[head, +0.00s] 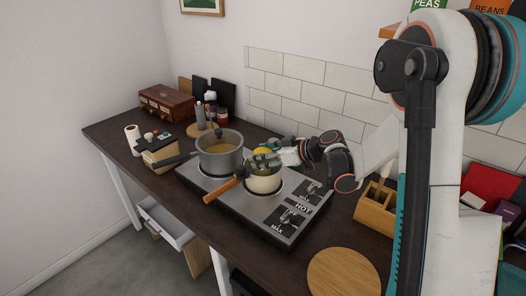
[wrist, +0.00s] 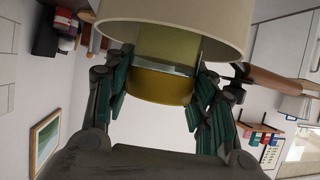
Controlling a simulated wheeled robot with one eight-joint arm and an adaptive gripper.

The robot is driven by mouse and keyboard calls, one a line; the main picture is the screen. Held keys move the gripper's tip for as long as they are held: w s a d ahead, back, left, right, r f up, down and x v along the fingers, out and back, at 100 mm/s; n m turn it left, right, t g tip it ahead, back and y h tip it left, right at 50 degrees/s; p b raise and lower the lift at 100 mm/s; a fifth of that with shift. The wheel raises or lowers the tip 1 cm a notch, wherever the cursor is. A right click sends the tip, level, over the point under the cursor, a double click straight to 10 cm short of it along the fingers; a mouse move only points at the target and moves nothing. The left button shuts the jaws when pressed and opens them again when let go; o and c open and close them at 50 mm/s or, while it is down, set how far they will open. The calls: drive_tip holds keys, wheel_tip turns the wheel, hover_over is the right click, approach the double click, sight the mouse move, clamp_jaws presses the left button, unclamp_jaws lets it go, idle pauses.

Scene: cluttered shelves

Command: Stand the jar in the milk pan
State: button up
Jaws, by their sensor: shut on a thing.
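The jar has a yellow lid and shows in the head view (head: 261,151) above the milk pan (head: 264,181). In the wrist view the jar (wrist: 162,85) is between the fingers of my gripper (wrist: 160,95), which is shut on it. The jar's greenish body overlaps the opening of the cream milk pan (wrist: 225,22); its lower end appears to be inside the rim. I cannot tell whether it touches the pan's bottom. The pan sits on the hob, its wooden handle (head: 222,190) pointing front left. My gripper (head: 267,158) reaches in from the right.
A grey pot (head: 220,160) stands on the hob (head: 262,212) close left of the milk pan. A wooden box (head: 376,207) and a round board (head: 343,273) lie to the right. A tiled wall (head: 300,93) is behind.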

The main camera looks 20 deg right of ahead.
drive_tip(key=shift+f, duration=0.5)
drive_tip(key=o, duration=1.6)
drive_tip(key=shift+r, duration=0.1)
drive_tip(key=p+v, duration=0.3)
drive_tip(key=v, duration=0.9)
drive_tip(key=shift+s, duration=0.1)
